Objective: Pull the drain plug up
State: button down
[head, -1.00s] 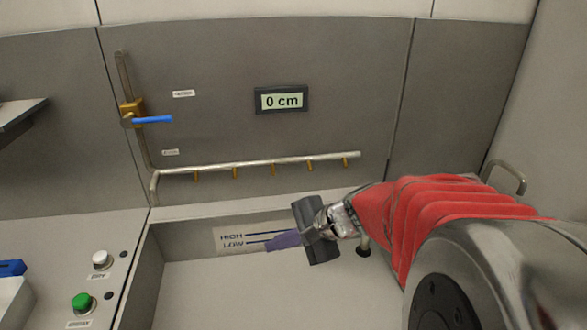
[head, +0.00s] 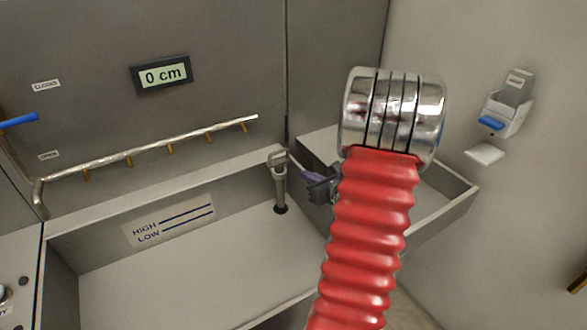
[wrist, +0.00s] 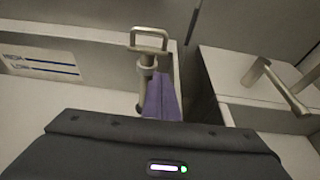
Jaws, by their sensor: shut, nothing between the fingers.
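The drain plug (head: 280,190) is an upright grey post with a loop handle (head: 277,157) on top, standing at the right end of the basin (head: 180,270). Its foot sits in a dark round drain hole (head: 280,209). My gripper (head: 298,174), with purple fingers, is just right of the post, a little below the handle. In the wrist view the shut fingers (wrist: 161,80) point at the post (wrist: 146,75), with their tips beside it and below the handle (wrist: 149,40). They hold nothing. Whether they touch the post I cannot tell. My arm hides part of the area to the right.
A pipe with brass nozzles (head: 150,147) runs along the back wall. The display (head: 162,74) reads 0 cm. A HIGH/LOW level label (head: 170,221) is on the basin's back wall. A second basin (head: 455,190) lies right. A dispenser (head: 508,103) hangs on the right wall.

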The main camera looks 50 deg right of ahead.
aim_at(288, 154)
jog(key=shift+d, duration=0.1)
dwell(0.3)
jog(key=x, duration=1)
jog(key=shift+r, duration=2.35)
